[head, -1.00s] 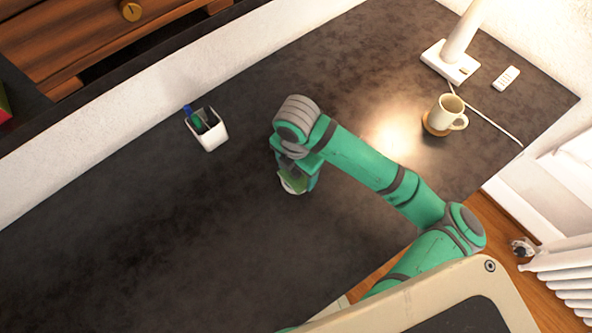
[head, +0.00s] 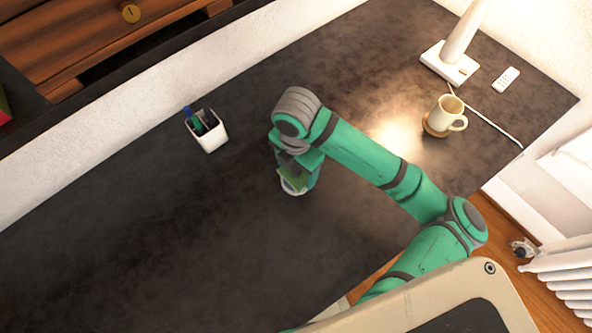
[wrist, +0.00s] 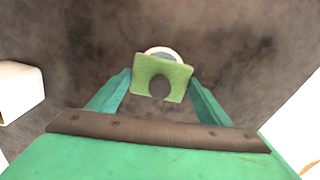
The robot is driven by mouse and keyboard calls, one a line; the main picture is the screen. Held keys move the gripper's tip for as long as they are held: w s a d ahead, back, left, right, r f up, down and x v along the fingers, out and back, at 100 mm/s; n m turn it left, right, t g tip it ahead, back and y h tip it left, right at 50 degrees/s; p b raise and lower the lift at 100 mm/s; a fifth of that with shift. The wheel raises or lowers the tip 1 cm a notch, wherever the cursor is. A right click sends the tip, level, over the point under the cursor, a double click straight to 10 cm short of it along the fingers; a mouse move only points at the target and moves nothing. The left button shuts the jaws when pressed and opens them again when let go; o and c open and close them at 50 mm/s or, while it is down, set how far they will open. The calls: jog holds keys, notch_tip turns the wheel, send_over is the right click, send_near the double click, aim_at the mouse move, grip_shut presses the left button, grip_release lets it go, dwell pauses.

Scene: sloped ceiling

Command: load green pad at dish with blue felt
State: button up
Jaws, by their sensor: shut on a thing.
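A flat, squarish green pad (wrist: 160,76) sits between my fingertips, and my gripper (wrist: 159,85) is shut on it. A dark round patch shows at the pad's middle; I cannot tell whether it is a hole or a knob. A small pale dish (wrist: 166,51) shows its rim just beyond the pad, which hides most of it. I cannot tell whether pad and dish touch. In the head view my gripper (head: 297,176) points down at the table, with the green pad (head: 291,181) over the white dish (head: 293,190).
A white pen cup (head: 207,131) with pens stands left of my gripper. A cream mug (head: 447,112) on a round coaster (head: 434,126), a white lamp (head: 450,64) and a remote (head: 507,79) are at the right. The dark table (head: 130,235) is clear at the left.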

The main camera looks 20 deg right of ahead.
aim_at(296, 168)
jog(key=shift+r, duration=2.25)
